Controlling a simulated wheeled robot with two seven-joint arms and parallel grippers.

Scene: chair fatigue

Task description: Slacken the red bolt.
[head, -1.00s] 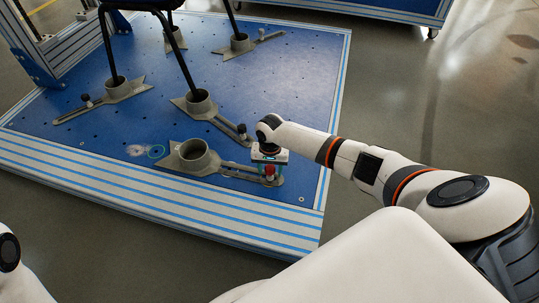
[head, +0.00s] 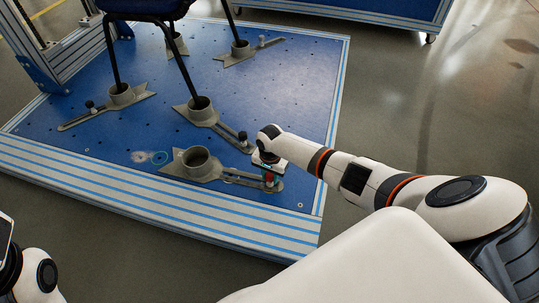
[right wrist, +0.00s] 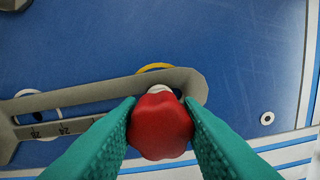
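The red bolt (right wrist: 160,127) has a lobed red knob and stands at the slotted end of a grey metal clamp (head: 215,170) near the platform's front right corner. In the right wrist view my right gripper's teal fingers (right wrist: 160,120) lie on both sides of the knob and appear to press on it. In the head view my right gripper (head: 270,174) points down over the bolt (head: 270,182), which it partly covers. My left arm shows at the lower left, but its gripper is out of view.
The blue platform (head: 290,85) has a striped metal edge. A chair with black legs (head: 180,65) stands in several similar grey clamps behind. A clamp with a black knob (head: 242,136) lies close behind my right gripper. A yellow ring (right wrist: 155,67) lies beside the slotted bar.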

